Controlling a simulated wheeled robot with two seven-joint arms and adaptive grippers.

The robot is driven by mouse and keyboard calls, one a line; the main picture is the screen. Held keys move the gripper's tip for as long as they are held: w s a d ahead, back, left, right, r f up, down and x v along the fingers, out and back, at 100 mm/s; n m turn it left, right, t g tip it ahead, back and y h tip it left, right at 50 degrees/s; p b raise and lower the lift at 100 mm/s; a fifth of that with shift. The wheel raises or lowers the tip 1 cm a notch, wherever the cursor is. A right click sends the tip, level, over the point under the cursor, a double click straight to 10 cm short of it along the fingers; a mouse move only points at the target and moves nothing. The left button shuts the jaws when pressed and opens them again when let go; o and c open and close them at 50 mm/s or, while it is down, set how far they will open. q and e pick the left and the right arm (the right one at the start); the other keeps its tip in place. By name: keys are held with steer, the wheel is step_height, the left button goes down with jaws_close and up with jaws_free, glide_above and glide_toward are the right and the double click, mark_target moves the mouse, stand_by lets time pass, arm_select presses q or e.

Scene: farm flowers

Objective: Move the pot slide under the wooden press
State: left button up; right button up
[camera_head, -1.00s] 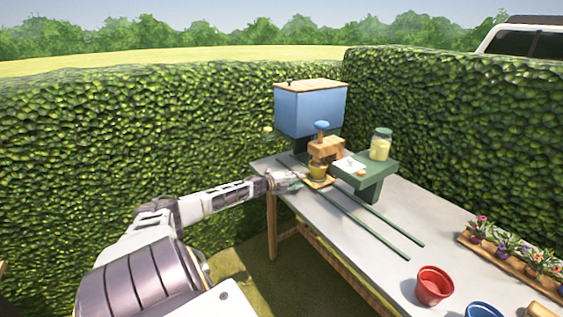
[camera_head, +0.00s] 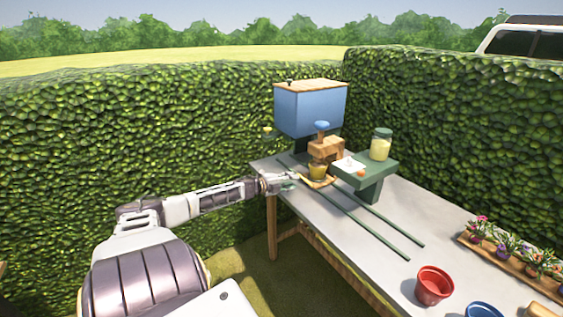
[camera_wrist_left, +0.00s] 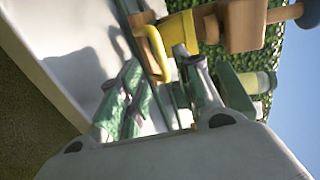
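The pot slide (camera_head: 322,184) is a low wooden tray with a yellow loop handle (camera_wrist_left: 153,52) on its near end. It carries a yellow pot (camera_head: 317,170), also in the left wrist view (camera_wrist_left: 180,32). The wooden press (camera_head: 327,149) has a blue knob on top; the pot appears directly below its block, also seen in the wrist view (camera_wrist_left: 242,24). My left gripper (camera_head: 287,181) is at the table's left edge, just short of the handle. In the wrist view its fingers (camera_wrist_left: 160,85) are spread and empty, with the handle beyond them. My right gripper is not in view.
Two green rails (camera_head: 372,220) run along the grey table. A green stand (camera_head: 372,184) with a jar (camera_head: 380,145) is right of the press, and a blue hopper (camera_head: 310,108) is behind. A red pot (camera_head: 433,286) and a flower tray (camera_head: 512,262) are at the right.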

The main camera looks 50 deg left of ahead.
arm_select(q)
steer(key=shift+v, duration=2.35)
